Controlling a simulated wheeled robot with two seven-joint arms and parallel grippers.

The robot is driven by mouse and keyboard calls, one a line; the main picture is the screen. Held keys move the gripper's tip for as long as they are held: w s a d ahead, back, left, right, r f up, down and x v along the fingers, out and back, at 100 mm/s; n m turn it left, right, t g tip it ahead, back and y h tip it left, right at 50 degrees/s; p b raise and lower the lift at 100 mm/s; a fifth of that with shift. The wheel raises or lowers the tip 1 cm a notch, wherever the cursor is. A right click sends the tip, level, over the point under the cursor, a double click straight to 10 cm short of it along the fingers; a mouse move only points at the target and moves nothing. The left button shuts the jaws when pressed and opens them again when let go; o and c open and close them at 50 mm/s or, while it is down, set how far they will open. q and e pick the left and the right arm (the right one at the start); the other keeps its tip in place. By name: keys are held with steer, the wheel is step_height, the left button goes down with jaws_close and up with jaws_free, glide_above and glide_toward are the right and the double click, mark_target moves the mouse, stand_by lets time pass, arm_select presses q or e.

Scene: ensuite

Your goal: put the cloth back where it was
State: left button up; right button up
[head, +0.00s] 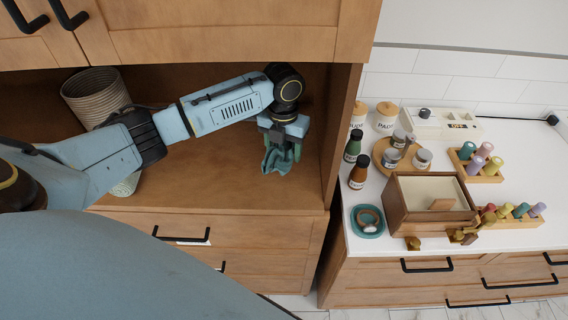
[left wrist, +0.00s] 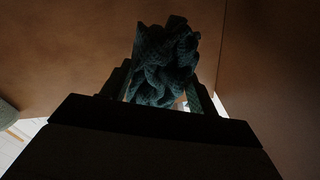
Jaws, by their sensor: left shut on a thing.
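The cloth (head: 277,161) is a crumpled teal bundle in the head view. It hangs in folds below my left gripper (head: 284,140), inside the open wooden niche. The cloth's lower end is close to the niche floor; I cannot tell if it touches. In the left wrist view the bunched, textured cloth (left wrist: 165,62) is between the two fingers of my left gripper (left wrist: 163,90), which are shut on it. My right gripper is not in view.
The niche floor (head: 225,188) is clear around the cloth. A ribbed beige container (head: 92,92) stands at the niche's left. The niche's right wall (head: 341,130) is close to my gripper. A white counter (head: 360,243) at right holds a wooden box (head: 398,215), bottles and a teal dish (head: 367,233).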

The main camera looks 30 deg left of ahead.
mark_target(284, 145)
arm_select(q)
steer(key=shift+f, duration=2.8)
steer(key=shift+f, duration=0.15)
steer(key=o, duration=0.9)
steer(key=shift+o, duration=0.2)
step_height(284, 145, up, 12)
steer(key=shift+r, duration=0.2)
